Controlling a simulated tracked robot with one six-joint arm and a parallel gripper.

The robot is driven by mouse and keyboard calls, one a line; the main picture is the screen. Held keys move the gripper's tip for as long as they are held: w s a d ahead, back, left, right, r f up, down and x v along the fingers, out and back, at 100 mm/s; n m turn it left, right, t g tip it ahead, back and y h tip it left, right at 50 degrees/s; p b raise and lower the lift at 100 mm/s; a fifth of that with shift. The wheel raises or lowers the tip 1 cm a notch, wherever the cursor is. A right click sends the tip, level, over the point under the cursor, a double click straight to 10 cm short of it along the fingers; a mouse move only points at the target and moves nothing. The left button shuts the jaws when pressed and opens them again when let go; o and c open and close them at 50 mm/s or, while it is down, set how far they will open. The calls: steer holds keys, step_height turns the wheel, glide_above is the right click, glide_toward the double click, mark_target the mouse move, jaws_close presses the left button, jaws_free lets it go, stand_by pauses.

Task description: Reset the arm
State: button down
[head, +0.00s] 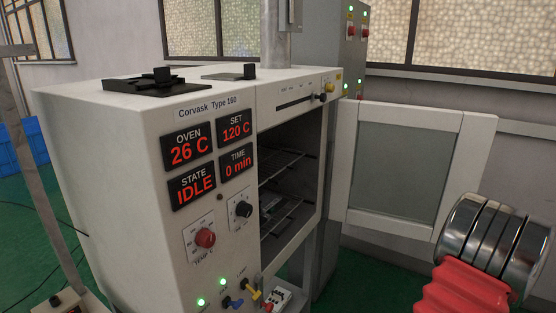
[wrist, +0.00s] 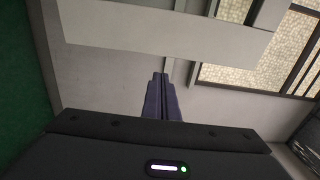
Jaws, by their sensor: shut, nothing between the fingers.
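My gripper (wrist: 160,78) shows in the wrist view, its two dark fingers together and nothing between them. It points toward a pale grey wall, with a white panel or frame edge (wrist: 170,30) across the upper part of the view. In the head view, part of my arm, a red ribbed sleeve with shiny metal rings, shows at the lower right. The gripper itself is out of the head view.
A white oven (head: 110,150) labelled Corvask Type 160 stands at left centre, its display reading IDLE, 26 C, set 120 C, 0 min. Its windowed door (head: 398,160) stands open to the right, showing wire racks (head: 285,165) inside. A grey cabinet (head: 335,45) with green lights stands behind.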

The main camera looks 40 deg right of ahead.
stand_by(0.3)
steer(key=s+a+f+n+g+y, duration=0.2)
steer(key=f, duration=0.4)
steer(key=s+a+f+n+g+y, duration=0.1)
steer(key=s+a+f+n+y, duration=0.15)
steer(key=f, duration=0.35)
steer(key=w+a+f+n+y, duration=0.1)
steer(key=w+a+n+y, duration=0.25)
steer(key=w+a, duration=0.3)
steer(key=w+a+r+n+y, duration=0.2)
steer(key=w+a+n, duration=0.2)
steer(key=w+a, duration=0.5)
steer(key=w+a+r+n+y, duration=0.15)
steer(key=w+a+n, duration=0.3)
steer(key=a, duration=0.75)
steer(key=w+a+r+n+y, duration=0.2)
steer(key=w+a+n, duration=0.2)
steer(key=w+a, duration=0.5)
steer(key=a+r+n+t+y, duration=0.1)
steer(key=a+r+n, duration=0.2)
steer(key=a, duration=1)
steer(key=w+a+r+n+t+y, duration=0.1)
steer(key=a+r+n, duration=0.2)
steer(key=a, duration=1)
steer(key=a+r+n+t+y, duration=0.2)
steer(key=a+n, duration=0.4)
steer(key=a, duration=0.7)
steer(key=shift+w+a+r+n, duration=0.25)
steer(key=shift+a+r+n, duration=0.1)
steer(key=shift+r, duration=0.25)
